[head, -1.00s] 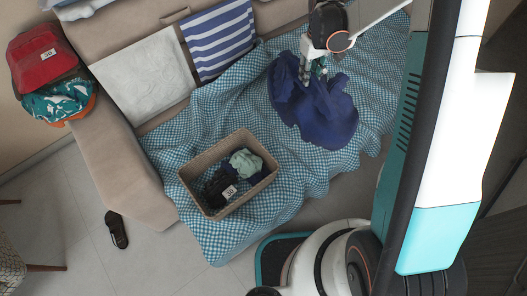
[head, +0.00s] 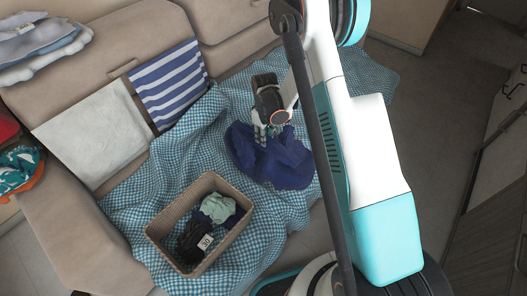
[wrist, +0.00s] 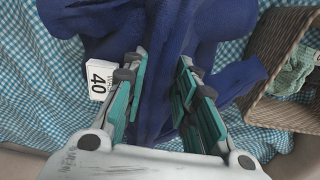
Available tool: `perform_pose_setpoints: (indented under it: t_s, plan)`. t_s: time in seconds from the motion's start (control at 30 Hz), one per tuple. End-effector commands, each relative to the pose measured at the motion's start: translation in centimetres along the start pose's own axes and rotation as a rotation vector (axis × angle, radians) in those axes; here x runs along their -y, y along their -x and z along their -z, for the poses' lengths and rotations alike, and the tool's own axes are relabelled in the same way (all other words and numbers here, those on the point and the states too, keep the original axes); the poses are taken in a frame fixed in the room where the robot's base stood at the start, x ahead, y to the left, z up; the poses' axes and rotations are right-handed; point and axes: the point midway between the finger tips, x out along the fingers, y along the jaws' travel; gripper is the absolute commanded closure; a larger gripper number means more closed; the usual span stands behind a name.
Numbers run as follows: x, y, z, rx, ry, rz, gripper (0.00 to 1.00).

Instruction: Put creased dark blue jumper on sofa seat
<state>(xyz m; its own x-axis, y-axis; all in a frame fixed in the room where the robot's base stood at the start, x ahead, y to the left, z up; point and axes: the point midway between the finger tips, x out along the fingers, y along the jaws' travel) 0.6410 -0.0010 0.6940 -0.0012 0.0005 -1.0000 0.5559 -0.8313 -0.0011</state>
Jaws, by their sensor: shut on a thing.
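The creased dark blue jumper (head: 282,162) is bunched in folds over the checked blanket (head: 128,203) that covers the sofa seat. My gripper (head: 267,137) points down at the jumper's upper part. In the wrist view, the jumper (wrist: 160,60) fills the space between my two teal fingers (wrist: 163,90), and they are shut on a fold of it.
A woven basket (head: 158,238) with dark and pale green clothes stands on the blanket, left of the jumper; it also shows in the wrist view (wrist: 276,48). A striped cushion (head: 170,85) and a white cushion (head: 92,133) lean on the backrest. Folded clothes (head: 40,45) lie at upper left.

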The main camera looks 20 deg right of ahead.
Motion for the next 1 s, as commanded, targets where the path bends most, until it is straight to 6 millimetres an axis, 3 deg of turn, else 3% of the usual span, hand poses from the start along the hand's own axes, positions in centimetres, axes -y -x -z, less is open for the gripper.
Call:
perform_pose_setpoints:
  t_s: [0.1, 0.37, 0.6, 1.0]
  plan:
    - [0.0, -2.1, 0.0, 0.000, 0.000, 0.000, 1.00]
    - [0.0, -3.6, 0.0, 0.000, 0.000, 0.000, 1.00]
    - [0.0, -6.9, 0.0, 0.000, 0.000, 0.000, 1.00]
    - [0.0, -7.3, 0.0, 0.000, 0.000, 0.000, 1.00]
